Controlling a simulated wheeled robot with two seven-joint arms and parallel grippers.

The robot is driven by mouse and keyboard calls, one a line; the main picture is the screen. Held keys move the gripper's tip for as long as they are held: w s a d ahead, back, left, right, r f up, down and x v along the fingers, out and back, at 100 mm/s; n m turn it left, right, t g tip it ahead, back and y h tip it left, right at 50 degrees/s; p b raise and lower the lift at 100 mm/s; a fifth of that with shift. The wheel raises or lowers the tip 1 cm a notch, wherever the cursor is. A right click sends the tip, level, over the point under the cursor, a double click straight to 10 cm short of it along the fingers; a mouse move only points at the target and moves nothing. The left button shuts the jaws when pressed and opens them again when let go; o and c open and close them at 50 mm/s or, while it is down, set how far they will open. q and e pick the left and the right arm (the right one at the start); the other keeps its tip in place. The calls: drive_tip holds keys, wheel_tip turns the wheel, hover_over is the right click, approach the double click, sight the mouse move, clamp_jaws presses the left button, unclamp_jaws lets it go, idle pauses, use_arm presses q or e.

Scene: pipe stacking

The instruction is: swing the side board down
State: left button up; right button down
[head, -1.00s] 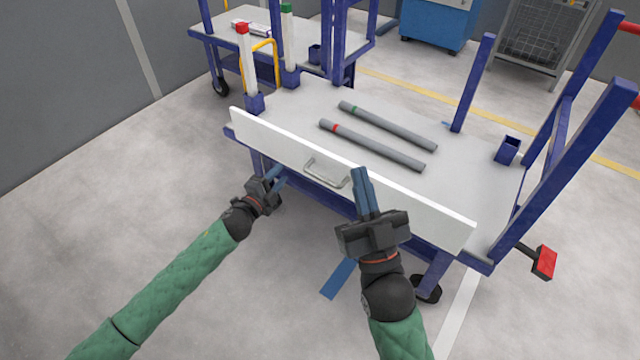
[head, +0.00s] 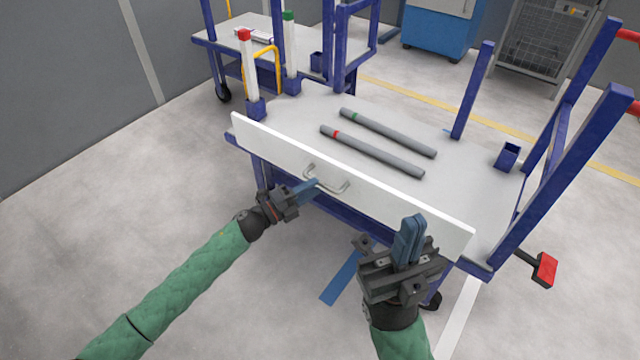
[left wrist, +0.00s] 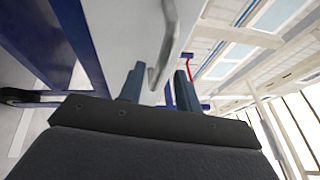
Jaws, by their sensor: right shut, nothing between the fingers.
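The side board (head: 400,202) is a long white panel standing upright along the near edge of the cart in the head view. A metal bar handle (head: 345,187) sits on its outer face; it also shows in the left wrist view (left wrist: 168,40). My left gripper (head: 312,188) is at the left part of the handle. In the left wrist view its two blue fingers (left wrist: 159,88) are apart, with the handle bar between them and a gap visible. My right gripper (head: 411,228) is shut and empty, in front of the board's right part, with its fingers pointing up.
Two grey pipes, one with a red band (head: 375,153) and one with a green band (head: 390,134), lie on the cart top (head: 300,110). Blue posts (head: 472,90) rise around it. A second cart (head: 210,38) stands behind left.

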use_arm(q)
drive_tip(key=shift+x, duration=1.65)
clamp_jaws()
